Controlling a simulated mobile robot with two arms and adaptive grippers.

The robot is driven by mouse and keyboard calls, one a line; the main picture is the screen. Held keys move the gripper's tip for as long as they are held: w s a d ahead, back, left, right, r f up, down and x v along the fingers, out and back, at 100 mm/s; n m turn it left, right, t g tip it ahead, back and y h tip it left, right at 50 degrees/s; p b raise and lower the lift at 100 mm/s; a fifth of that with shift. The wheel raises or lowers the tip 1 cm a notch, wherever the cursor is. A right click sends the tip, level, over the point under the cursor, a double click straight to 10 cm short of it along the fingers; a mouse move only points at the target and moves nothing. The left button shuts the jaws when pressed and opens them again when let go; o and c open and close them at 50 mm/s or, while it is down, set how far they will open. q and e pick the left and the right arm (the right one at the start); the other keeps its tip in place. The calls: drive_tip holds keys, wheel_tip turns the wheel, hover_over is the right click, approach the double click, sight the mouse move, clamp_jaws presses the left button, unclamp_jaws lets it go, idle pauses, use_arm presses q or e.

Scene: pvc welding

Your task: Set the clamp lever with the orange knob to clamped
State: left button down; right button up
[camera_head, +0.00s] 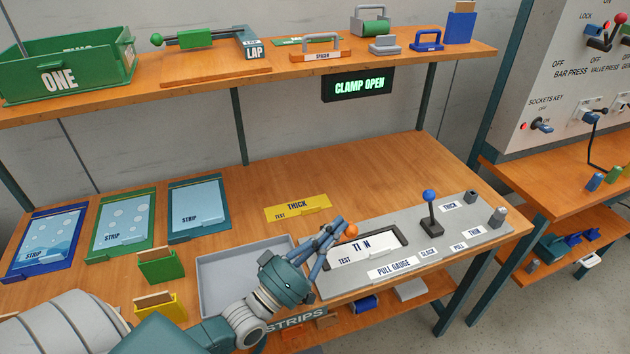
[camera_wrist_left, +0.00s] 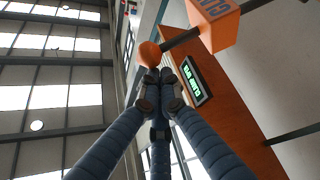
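The orange knob (camera_head: 351,230) stands at the left end of the grey gauge panel, beside my left gripper's fingertips. In the left wrist view the orange knob (camera_wrist_left: 150,54) sits on a dark rod that runs to an orange lettered block (camera_wrist_left: 214,22). My left gripper (camera_head: 334,232) has its fingers drawn together. In the wrist view its fingertips (camera_wrist_left: 160,77) meet just below the knob; I cannot tell whether they touch it. The sign (camera_head: 358,85) under the shelf reads CLAMP OPEN. My right gripper is not in view.
The gauge panel (camera_head: 462,236) also carries a blue-knobbed lever (camera_head: 429,198) at right. A grey tray (camera_head: 222,262) lies left of my gripper. The back middle of the wooden bench (camera_head: 330,165) is clear.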

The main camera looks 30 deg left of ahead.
use_arm(q)
drive_tip(key=shift+s+d+f+b, duration=0.3)
drive_tip(key=shift+d+f, duration=0.1)
drive_tip(key=shift+f, duration=0.25)
drive_tip(key=shift+s+d+f+b, duration=0.2)
drive_tip(key=shift+s+d+f, duration=0.15)
drive_tip(key=shift+f, duration=0.3)
drive_tip(key=shift+s+d+f+b, duration=0.25)
drive_tip(key=shift+d+f, duration=0.2)
drive_tip(key=shift+f, duration=0.2)
drive_tip(key=v, duration=1.2)
